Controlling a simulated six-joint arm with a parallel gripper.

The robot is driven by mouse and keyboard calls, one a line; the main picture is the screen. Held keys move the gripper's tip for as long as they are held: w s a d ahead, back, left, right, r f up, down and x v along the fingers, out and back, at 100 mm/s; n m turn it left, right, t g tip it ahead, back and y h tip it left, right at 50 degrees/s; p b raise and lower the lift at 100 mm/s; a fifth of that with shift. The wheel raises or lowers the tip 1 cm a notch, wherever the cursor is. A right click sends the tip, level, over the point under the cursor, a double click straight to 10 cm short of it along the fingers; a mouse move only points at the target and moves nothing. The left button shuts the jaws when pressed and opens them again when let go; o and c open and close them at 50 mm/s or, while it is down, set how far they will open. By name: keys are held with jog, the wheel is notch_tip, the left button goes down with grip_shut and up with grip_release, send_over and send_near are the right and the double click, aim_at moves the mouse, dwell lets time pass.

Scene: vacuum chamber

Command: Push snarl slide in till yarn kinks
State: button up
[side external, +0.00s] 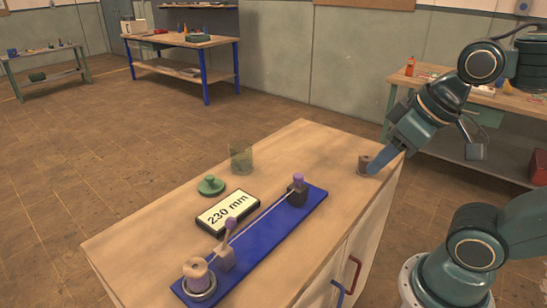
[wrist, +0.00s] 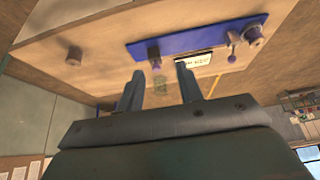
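A blue board (side external: 252,252) lies along the bench and also shows in the wrist view (wrist: 205,35). At its far end is a dark block with a purple knob (side external: 298,190), seemingly the snarl slide; it also shows in the wrist view (wrist: 153,53). A pale yarn (side external: 262,218) runs straight from it to a block with a purple-balled lever (side external: 226,256). A spool of yarn (side external: 198,276) stands in a round cup at the near end. A display (side external: 227,211) reads "230 mm". My gripper (wrist: 157,80) is open and empty, above the bench's right end, away from the slide.
A small wooden spool (side external: 364,165) stands close to my gripper in the side view. A clear greenish glass (side external: 241,160) and a green knobbed object (side external: 210,185) stand behind the display. The bench top (side external: 310,150) is bare between the glass and the wooden spool.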

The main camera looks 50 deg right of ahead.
jog(key=shift+o, duration=1.1)
jog(key=m+g, duration=0.6)
jog(key=m, duration=0.3)
send_over(299, 175)
jog(key=shift+r, duration=0.25)
jog(key=shift+f, duration=0.15)
notch_tip(299, 175, down, 14)
jog(key=shift+r, duration=0.2)
grip_shut()
